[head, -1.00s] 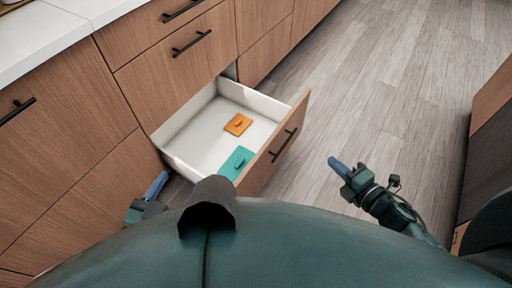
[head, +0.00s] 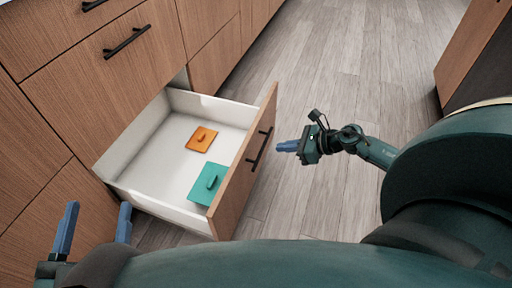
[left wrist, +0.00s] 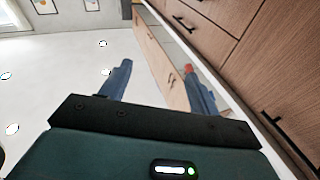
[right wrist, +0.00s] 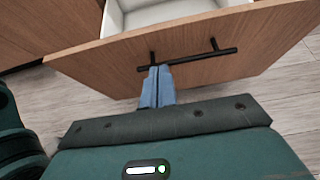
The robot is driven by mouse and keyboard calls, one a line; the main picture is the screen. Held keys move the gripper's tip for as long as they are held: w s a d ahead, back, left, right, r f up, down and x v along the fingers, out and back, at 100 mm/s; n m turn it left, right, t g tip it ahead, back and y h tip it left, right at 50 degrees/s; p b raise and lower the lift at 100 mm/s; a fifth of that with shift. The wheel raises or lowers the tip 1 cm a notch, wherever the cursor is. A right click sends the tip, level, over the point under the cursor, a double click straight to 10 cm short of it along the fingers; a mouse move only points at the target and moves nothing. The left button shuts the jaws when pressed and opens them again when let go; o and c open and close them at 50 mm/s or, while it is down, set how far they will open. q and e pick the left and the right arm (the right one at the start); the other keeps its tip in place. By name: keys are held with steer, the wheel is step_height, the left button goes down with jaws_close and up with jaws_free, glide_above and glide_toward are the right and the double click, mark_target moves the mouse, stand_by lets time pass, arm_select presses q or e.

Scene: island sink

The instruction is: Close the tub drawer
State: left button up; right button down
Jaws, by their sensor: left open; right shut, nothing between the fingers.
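The tub drawer (head: 245,172) is pulled far out of the wooden cabinet. Its white inside holds an orange lid-like piece (head: 201,139) and a teal one (head: 207,184), each with a small handle. The drawer's front has a black bar handle (head: 260,149). My right gripper (head: 280,147) is shut and empty, just outside the drawer front near the handle. In the right wrist view its blue fingertips (right wrist: 158,70) are at the handle; I cannot tell whether they touch it. My left gripper (head: 96,222) is open and empty, left of the drawer's near side.
Closed cabinet fronts (head: 75,75) with black handles line the left. The grey wood floor (head: 330,75) is clear beyond the drawer front. Another wooden cabinet (head: 468,50) stands at the far right.

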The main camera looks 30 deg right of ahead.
steer(key=b, duration=0.2)
glide_toward(248, 146)
steer(key=x, duration=0.5)
steer(key=shift+f, duration=0.3)
arm_select(q)
steer(key=shift+w+d+r+h, duration=0.1)
steer(key=shift+r+h, duration=0.1)
steer(key=shift+h, duration=0.1)
arm_select(e)
steer(key=shift+w+a, duration=0.4)
